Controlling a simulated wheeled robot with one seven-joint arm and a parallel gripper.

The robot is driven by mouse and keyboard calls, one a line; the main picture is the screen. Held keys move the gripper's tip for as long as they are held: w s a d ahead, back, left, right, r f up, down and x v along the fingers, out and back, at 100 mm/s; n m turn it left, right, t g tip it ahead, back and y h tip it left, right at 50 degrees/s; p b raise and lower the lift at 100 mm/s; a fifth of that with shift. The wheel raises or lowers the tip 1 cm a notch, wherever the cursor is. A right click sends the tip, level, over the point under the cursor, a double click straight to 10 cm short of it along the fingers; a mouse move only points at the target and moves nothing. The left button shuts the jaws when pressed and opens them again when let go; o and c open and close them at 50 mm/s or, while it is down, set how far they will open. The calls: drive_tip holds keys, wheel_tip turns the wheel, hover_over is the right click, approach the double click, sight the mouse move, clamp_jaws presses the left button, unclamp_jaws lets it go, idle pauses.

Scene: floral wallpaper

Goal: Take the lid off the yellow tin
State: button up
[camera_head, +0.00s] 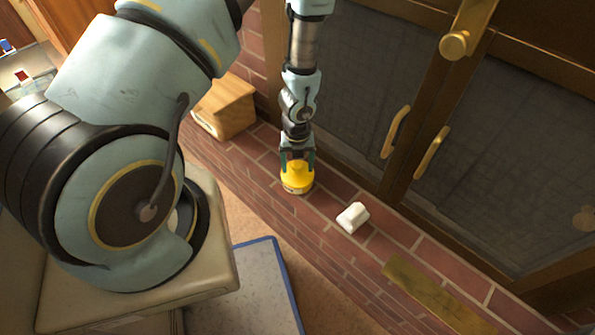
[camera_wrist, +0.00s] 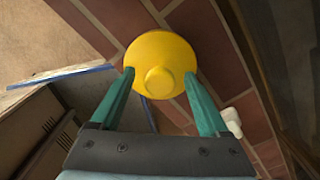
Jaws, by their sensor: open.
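The yellow tin (camera_head: 297,183) stands on the brick ledge in the head view, with its yellow lid (camera_head: 297,171) on top. In the wrist view the round lid (camera_wrist: 160,50) faces the camera, with a small knob (camera_wrist: 159,80) on it. My gripper (camera_head: 297,160) is right above the tin, pointing down. In the wrist view its two green fingers (camera_wrist: 158,75) are apart, their tips at the left and right of the lid's near part. I cannot tell whether they touch it. The tin's body is hidden under the lid in the wrist view.
A white object (camera_head: 352,217) lies on the ledge right of the tin. A wooden box (camera_head: 225,106) stands behind left. Cabinet doors with brass handles (camera_head: 431,153) rise behind the ledge. A brass-coloured plate (camera_head: 432,292) lies at the front right. The ledge between is bare brick.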

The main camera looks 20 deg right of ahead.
drive_tip(key=shift+f, duration=0.2)
clamp_jaws()
idle(0.6)
